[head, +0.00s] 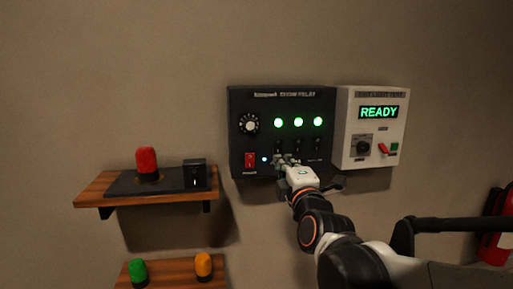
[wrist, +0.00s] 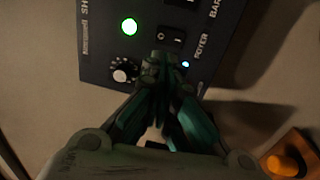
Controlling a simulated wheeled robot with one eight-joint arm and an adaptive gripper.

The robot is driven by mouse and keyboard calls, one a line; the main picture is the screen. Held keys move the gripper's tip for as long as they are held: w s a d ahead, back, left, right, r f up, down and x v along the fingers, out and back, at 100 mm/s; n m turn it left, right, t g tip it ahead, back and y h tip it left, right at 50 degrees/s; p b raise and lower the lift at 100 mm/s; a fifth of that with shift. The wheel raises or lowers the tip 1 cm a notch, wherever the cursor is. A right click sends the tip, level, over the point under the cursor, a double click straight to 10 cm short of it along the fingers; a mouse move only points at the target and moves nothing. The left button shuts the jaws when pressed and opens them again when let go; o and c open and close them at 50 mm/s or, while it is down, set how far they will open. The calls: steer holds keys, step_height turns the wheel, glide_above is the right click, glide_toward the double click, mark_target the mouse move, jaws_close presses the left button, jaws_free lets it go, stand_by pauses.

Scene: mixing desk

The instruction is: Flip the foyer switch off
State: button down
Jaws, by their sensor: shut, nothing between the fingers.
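The dark relay panel (head: 240,105) hangs on the wall with three lit green lamps above a row of three black rocker switches. The foyer switch (head: 278,146) is the leftmost; in the wrist view the foyer switch (wrist: 172,38) shows pale marks beside the word FOYER. Which way it is tipped I cannot tell. My gripper (head: 284,160) is shut and empty, its tips just below the foyer switch in the head view. In the wrist view my gripper (wrist: 165,62) points at the panel close to the switch; contact is not clear.
A red switch (head: 250,161), a knob (head: 249,124) and a small blue light (head: 264,159) sit left of the foyer switch. A white box (head: 345,125) reading READY adjoins on the right. A wooden shelf (head: 95,190) with a red beacon (head: 146,160) is at the left.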

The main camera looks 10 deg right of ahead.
mark_target(273, 141)
steer(key=w, duration=0.3)
steer(key=w+p, duration=0.1)
steer(key=w, duration=0.2)
steer(key=w+r, duration=0.1)
steer(key=w, duration=0.2)
steer(key=shift+w, duration=0.1)
steer(key=shift+w+r, duration=0.15)
steer(key=shift+w, duration=0.2)
steer(key=shift+r, duration=0.1)
steer(key=shift+s, duration=0.1)
